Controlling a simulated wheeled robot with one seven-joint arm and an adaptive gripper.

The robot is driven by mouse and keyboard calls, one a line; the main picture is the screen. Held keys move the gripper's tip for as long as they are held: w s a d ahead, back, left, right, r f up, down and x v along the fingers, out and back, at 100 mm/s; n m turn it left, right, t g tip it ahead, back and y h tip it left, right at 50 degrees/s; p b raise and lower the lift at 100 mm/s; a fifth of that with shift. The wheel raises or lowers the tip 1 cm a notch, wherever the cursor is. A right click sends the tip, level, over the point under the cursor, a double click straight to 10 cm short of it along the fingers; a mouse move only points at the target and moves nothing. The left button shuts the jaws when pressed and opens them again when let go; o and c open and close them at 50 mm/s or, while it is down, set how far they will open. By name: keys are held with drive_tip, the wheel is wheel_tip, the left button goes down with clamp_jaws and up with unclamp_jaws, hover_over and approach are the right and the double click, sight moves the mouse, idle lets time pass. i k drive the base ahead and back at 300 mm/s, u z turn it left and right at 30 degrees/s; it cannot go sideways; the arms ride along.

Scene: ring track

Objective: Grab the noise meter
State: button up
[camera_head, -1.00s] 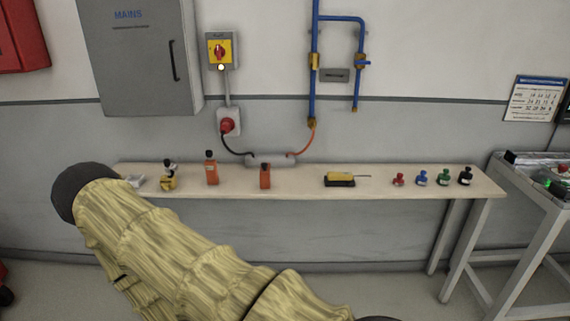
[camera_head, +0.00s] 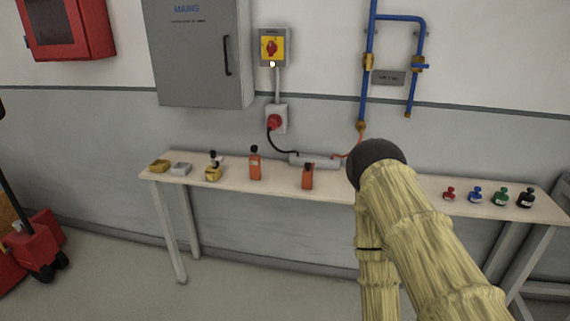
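Two upright orange instruments stand on the narrow wall bench (camera_head: 226,182). The taller orange instrument (camera_head: 255,167), with a dark rounded top like a microphone cap, looks like the noise meter. A shorter orange instrument (camera_head: 307,177) with a small dark top stands to its right. They are too small to read any label. My sleeved arm rises at the right with a dark rounded joint beside the bench, right of both instruments. My gripper is not in view.
A yellow block (camera_head: 159,166), a grey box (camera_head: 181,169) and a yellow-and-black device (camera_head: 213,168) stand left on the bench. Small red, blue, green and black items (camera_head: 476,195) stand right. A red pallet truck (camera_head: 40,240) is at the left. The floor before the bench's left half is clear.

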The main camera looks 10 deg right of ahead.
sight(255, 160)
drive_tip(key=k, duration=0.65)
drive_tip(key=u, duration=0.55)
drive_tip(key=i, duration=0.75)
drive_tip(key=u, duration=0.45)
drive_tip(key=i, duration=0.75)
drive_tip(key=z, duration=0.15)
